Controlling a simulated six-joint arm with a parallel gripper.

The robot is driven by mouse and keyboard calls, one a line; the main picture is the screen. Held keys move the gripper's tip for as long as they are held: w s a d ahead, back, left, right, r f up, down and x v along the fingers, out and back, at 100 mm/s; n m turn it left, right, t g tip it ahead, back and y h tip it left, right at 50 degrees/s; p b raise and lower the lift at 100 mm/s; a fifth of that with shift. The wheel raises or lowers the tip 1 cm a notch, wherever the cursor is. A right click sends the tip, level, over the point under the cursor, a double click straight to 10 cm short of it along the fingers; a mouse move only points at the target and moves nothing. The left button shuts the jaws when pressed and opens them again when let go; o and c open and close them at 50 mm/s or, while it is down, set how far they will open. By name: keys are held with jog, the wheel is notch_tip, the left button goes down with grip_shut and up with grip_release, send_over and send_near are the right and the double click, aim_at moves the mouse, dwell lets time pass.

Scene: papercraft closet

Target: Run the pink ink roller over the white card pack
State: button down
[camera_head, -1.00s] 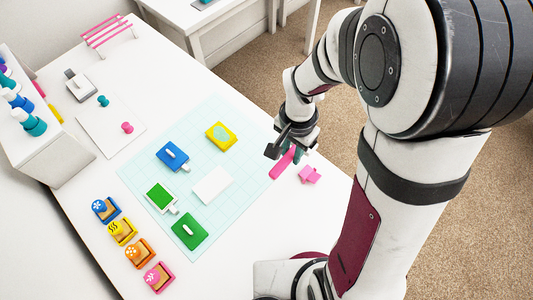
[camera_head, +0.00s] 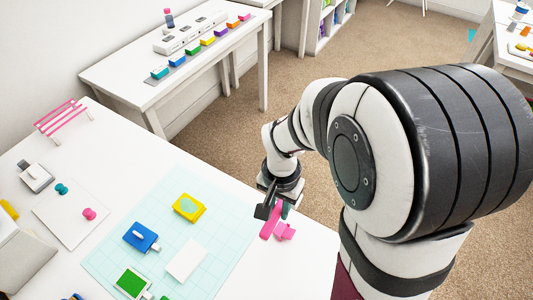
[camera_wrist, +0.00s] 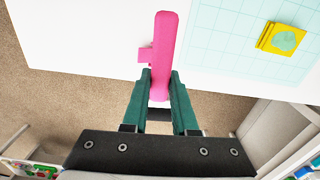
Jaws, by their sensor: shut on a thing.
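The pink ink roller (camera_head: 269,222) is gripped at the right end of the table; in the wrist view it is a long pink bar (camera_wrist: 164,45) pointing away from me. My gripper (camera_wrist: 158,84) is shut on its near end with both teal fingers. In the head view my gripper (camera_head: 275,206) hangs near the table's right edge, partly hidden by the wrist. The white card pack (camera_head: 186,260) lies flat on the pale gridded mat (camera_head: 216,244), left of the roller and apart from it.
A pink holder-like piece (camera_head: 286,233) sits right beside the roller; whether they touch is unclear. A yellow pad (camera_head: 188,208), a blue pad (camera_head: 140,238) and a green pad (camera_head: 131,282) surround the card pack. Bare white table lies between mat and roller.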

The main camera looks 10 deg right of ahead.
jog(key=w+a+g+y, duration=0.1)
jog(key=w+a, duration=0.2)
jog(key=a, duration=0.9)
jog(key=s+a+g, duration=0.1)
jog(key=s+a, duration=0.2)
jog(key=a, duration=0.6)
jog(key=s+a+g+y, duration=0.1)
jog(key=s+a, duration=0.3)
jog(key=a, duration=0.5)
jog(key=s+a+y, duration=0.1)
jog(key=s+a, duration=0.3)
jog(key=a, duration=0.5)
jog(key=shift+a+f+g, duration=0.25)
jog(key=shift+f+g, duration=0.15)
jog(key=shift+f, duration=2.3)
jog(key=shift+f, duration=0.1)
jog(key=shift+w+d+f, duration=0.1)
jog(key=shift+w+f, duration=0.05)
jog(key=shift+f, duration=0.15)
